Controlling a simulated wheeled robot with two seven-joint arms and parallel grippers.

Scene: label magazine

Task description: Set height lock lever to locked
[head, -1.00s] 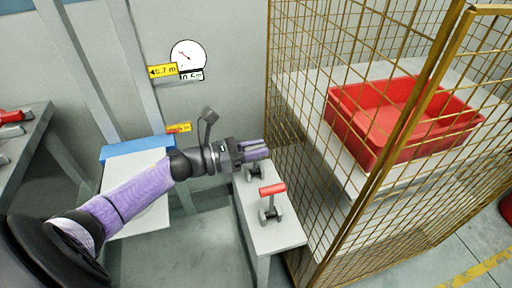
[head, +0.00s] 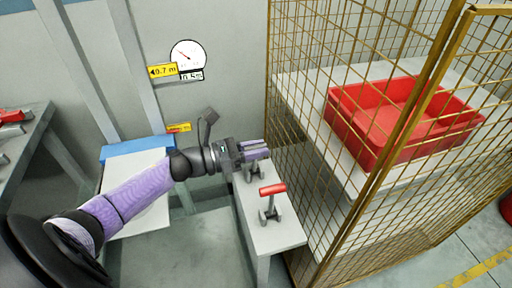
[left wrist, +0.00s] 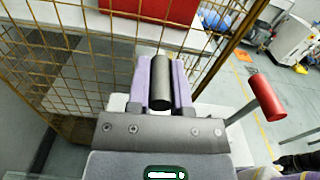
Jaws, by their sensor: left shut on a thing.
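My left gripper (head: 262,149) is over a narrow grey bench (head: 285,236), its fingers pointing right. In the left wrist view its two purple fingers are shut on a black cylindrical lever handle (left wrist: 161,84). In the head view the gripper hides that handle; a grey lever base (head: 254,172) shows just below it. A second lever with a red handle (head: 272,189) stands on the bench nearer to me, apart from the gripper. It also shows in the left wrist view (left wrist: 267,97). I cannot read lever labels. My right gripper is not in view.
A yellow wire-mesh fence (head: 345,215) stands close right of the bench, with a red crate (head: 350,143) on a table behind it. A round gauge (head: 188,55) and a yellow 0.7 m tag (head: 162,71) are at the back. A blue-edged platform (head: 137,147) lies behind my arm.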

